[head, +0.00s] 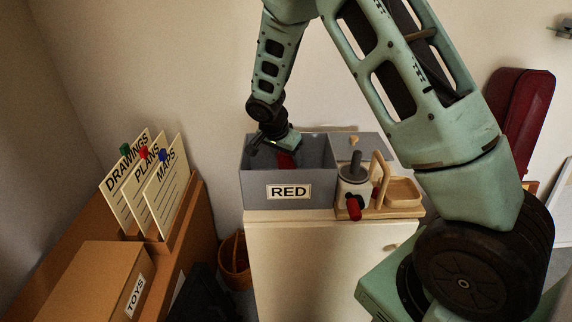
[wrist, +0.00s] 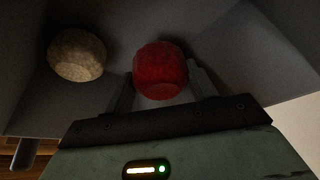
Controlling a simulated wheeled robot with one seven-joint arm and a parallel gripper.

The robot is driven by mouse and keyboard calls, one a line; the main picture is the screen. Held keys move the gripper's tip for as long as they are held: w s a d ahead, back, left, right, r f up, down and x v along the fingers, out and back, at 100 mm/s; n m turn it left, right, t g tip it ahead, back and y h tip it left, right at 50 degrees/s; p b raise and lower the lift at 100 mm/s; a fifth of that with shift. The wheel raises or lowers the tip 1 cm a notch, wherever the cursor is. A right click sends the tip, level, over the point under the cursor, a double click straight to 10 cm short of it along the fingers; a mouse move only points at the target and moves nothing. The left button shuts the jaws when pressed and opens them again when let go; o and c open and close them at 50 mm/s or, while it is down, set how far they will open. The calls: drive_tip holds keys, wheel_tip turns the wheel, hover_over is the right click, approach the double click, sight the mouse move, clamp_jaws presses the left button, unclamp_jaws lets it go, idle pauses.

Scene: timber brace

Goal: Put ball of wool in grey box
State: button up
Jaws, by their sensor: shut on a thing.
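The grey box (head: 320,188), open at the top with a "RED" label, stands on a white cabinet. My gripper (head: 284,152) reaches down into it. In the wrist view its two fingers are closed on a rounded red ball (wrist: 160,68), inside the box walls. The red ball also shows in the head view (head: 286,161). A rounded beige ball with a rough surface (wrist: 77,55) lies in the box to the left of the held one. I cannot tell for sure which is the ball of wool, or whether the red ball touches the box floor.
At left are a brown "TOYS" box (head: 95,278) and a holder with upright cards (head: 145,185). A basket (head: 235,260) is on the floor.

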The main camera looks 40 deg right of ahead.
sight(286, 164)
drive_tip(key=shift+f, duration=1.65)
drive_tip(key=shift+f, duration=0.15)
drive_tip(key=o, duration=1.1)
drive_tip(key=shift+c, duration=0.2)
drive_tip(key=v, duration=1.2)
drive_tip(key=s+a+r+n+y, duration=0.2)
drive_tip(key=s+a+n, duration=0.3)
drive_tip(key=s+a, duration=0.25)
drive_tip(key=s+a+r+n+y, duration=0.2)
drive_tip(key=s+a+n, duration=0.35)
drive_tip(key=a, duration=0.25)
drive_tip(key=s+a+n, duration=0.3)
drive_tip(key=s+n, duration=0.2)
drive_tip(key=s, duration=0.3)
drive_tip(key=s+a+n+g+y, duration=0.1)
drive_tip(key=s+a+n, duration=0.2)
drive_tip(key=s+n, duration=0.3)
drive_tip(key=s, duration=0.3)
drive_tip(key=shift+s+r+g+b, duration=0.3)
drive_tip(key=shift+s+r, duration=0.05)
